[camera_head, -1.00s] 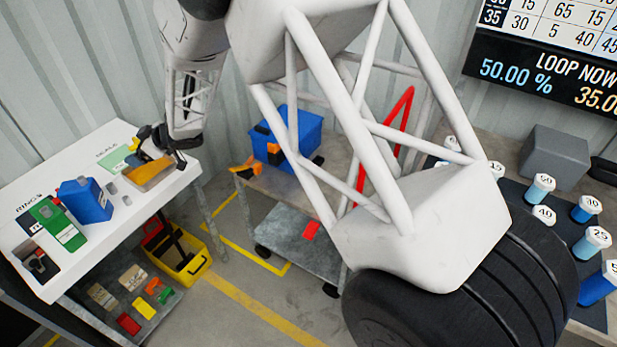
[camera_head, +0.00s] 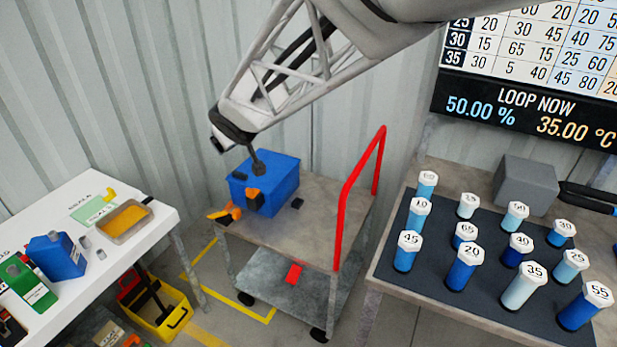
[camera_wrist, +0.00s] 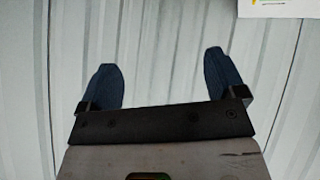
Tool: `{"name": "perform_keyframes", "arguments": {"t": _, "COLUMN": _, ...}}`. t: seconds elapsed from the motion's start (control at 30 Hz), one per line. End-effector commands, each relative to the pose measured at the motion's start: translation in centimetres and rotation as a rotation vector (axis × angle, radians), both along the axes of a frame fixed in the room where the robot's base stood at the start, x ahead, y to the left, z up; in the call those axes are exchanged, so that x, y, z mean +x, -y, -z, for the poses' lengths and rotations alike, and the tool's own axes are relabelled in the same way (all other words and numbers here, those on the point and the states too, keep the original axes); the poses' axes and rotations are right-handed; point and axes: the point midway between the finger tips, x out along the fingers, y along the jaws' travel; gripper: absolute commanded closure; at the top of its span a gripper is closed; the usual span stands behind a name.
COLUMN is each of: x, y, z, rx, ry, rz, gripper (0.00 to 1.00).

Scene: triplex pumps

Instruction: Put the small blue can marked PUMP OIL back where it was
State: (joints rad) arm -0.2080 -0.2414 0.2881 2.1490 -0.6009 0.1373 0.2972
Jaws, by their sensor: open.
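A blue can (camera_head: 57,257) stands upright on the white bench at the left; its marking is too small to read. My gripper (camera_head: 259,170) is in front of the wall, at the upper edge of a blue box on the cart in the picture, well right of the blue can. I cannot tell whether it touches the box. In the wrist view my gripper (camera_wrist: 162,80) has its two dark fingers wide apart, with only corrugated wall between them.
The blue box (camera_head: 265,183) sits on a cart (camera_head: 305,235) with a red handle (camera_head: 347,195). A metal tray (camera_head: 125,222) with amber contents lies on the white bench. A yellow bucket (camera_head: 160,315) stands below. Several numbered bottles stand on a dark mat (camera_head: 440,292) at the right.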

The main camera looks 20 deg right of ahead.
Motion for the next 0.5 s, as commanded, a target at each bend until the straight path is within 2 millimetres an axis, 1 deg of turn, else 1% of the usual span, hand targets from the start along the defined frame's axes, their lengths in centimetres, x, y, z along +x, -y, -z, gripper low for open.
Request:
{"name": "perform_keyframes", "arguments": {"t": 0.03, "x": -1.6, "y": 1.5, "z": -0.5, "rx": -0.002, "ry": -0.021, "rz": 0.040, "gripper": 0.11}}
{"name": "perform_keyframes", "arguments": {"t": 0.1, "x": -3.8, "y": 3.4, "z": -0.9, "rx": -0.007, "ry": -0.057, "rz": 0.093, "gripper": 0.11}}
{"name": "perform_keyframes", "arguments": {"t": 0.17, "x": -5.9, "y": 4.9, "z": -1.2, "rx": -0.007, "ry": -0.091, "rz": 0.136, "gripper": 0.11}}
{"name": "perform_keyframes", "arguments": {"t": 0.2, "x": -7.3, "y": 5.8, "z": -1.3, "rx": -0.006, "ry": -0.114, "rz": 0.163, "gripper": 0.11}}
{"name": "perform_keyframes", "arguments": {"t": 0.37, "x": -13.2, "y": 9.0, "z": -1.6, "rx": 0.008, "ry": -0.215, "rz": 0.265, "gripper": 0.11}}
{"name": "perform_keyframes", "arguments": {"t": 0.4, "x": -14.7, "y": 9.6, "z": -1.5, "rx": 0.012, "ry": -0.242, "rz": 0.285, "gripper": 0.11}}
{"name": "perform_keyframes", "arguments": {"t": 0.47, "x": -17.0, "y": 10.4, "z": -1.4, "rx": 0.024, "ry": -0.284, "rz": 0.316, "gripper": 0.11}}
{"name": "perform_keyframes", "arguments": {"t": 0.5, "x": -18.6, "y": 10.9, "z": -1.5, "rx": 0.032, "ry": -0.310, "rz": 0.335, "gripper": 0.11}}
